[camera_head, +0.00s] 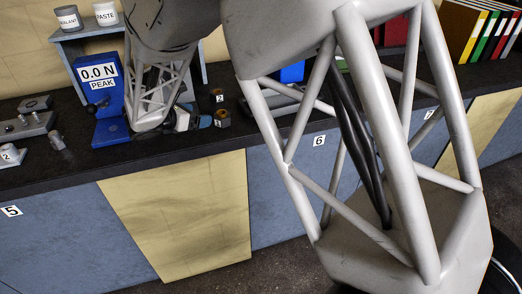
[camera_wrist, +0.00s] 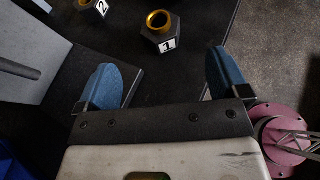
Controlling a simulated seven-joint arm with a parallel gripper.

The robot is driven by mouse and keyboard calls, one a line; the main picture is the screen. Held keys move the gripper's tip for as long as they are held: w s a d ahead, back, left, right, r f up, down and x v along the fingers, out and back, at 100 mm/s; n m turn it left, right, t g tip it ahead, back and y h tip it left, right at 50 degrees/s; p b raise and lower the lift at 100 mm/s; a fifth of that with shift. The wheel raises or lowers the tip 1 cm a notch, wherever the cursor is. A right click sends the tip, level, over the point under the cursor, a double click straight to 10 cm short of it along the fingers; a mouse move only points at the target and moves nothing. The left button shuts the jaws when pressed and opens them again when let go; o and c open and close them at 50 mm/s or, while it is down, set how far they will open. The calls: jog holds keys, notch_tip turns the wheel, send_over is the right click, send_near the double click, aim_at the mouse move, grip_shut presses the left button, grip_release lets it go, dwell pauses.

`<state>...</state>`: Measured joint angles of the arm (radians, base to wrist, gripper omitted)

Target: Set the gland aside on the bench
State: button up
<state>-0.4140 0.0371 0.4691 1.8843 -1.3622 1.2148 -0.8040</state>
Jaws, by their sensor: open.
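Two dark hexagonal pieces with brass rings, which look like glands, stand on the black bench top. The one labelled 1 (camera_wrist: 151,37) is in the upper middle of the wrist view, just beyond my fingertips and apart from them. It also shows in the head view (camera_head: 222,117). The one labelled 2 (camera_wrist: 86,4) is cut by the top edge of the wrist view; the head view shows it too (camera_head: 217,96). My gripper (camera_wrist: 160,62) is open, its blue fingers wide apart with nothing between them. In the head view my arm hides most of it.
A blue force gauge stand (camera_head: 108,132) reading 0.0 N stands left of my gripper. A grey fixture (camera_head: 25,126) is farther left on the bench (camera_head: 200,143). Binders (camera_head: 485,35) are at the far right. The bench's front edge is close.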

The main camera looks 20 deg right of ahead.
jog(key=s+d+r+m+g+y, duration=0.2)
jog(key=s+d+r+m+g, duration=0.25)
jog(key=s, duration=0.45)
jog(key=s+d+r+m+g+y, duration=0.1)
jog(key=s+d+r+m+y, duration=0.15)
jog(key=s+d+m, duration=0.5)
jog(key=s+d+r+m+t+y, duration=0.1)
jog(key=s+m+y, duration=0.6)
jog(key=s, duration=1.7)
jog(key=r+m, duration=0.1)
jog(key=m, duration=0.4)
jog(key=shift+s+d+r, duration=0.2)
jog(key=shift+d+r, duration=0.1)
jog(key=shift+r, duration=0.05)
